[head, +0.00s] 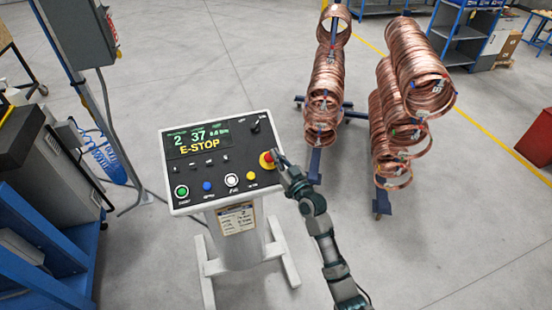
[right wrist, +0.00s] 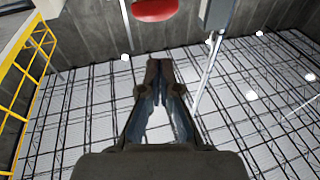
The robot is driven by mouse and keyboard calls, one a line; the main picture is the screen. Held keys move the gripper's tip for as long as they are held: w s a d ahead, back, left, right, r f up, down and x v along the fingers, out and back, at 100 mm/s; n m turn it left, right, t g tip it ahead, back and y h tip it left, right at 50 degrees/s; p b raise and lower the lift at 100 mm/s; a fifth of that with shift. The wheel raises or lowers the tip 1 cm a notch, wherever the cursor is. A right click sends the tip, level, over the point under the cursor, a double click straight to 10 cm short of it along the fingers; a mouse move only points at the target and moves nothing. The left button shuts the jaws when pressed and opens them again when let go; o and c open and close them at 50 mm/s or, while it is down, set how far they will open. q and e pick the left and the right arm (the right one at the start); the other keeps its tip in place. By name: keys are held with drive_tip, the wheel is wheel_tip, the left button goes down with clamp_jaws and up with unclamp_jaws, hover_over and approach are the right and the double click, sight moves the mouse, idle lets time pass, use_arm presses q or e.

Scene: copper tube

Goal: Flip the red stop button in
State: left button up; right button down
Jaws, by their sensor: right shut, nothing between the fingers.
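The red stop button (head: 266,161) sits in a yellow surround near the right edge of the console's sloped top. The console display (head: 198,138) reads E-STOP. My right gripper (head: 277,155) is shut and empty, with its fingertips at the right side of the button. I cannot tell whether they touch it. In the right wrist view, the closed fingers (right wrist: 158,68) point up the picture, and a red rounded thing (right wrist: 156,9) is cut by the top edge. I cannot tell whether it is the button. My left gripper is not in view.
The console panel (head: 222,188) also carries green, blue, white and yellow buttons and small switches. Racks of copper coils (head: 325,90) stand behind and to the right. A grey cabinet (head: 85,35) on a post stands at the left.

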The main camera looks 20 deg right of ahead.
drive_tip(key=b+v, duration=0.2)
drive_tip(key=v, duration=0.8)
drive_tip(key=shift+r, duration=0.2)
drive_tip(key=shift+d+f, duration=0.1)
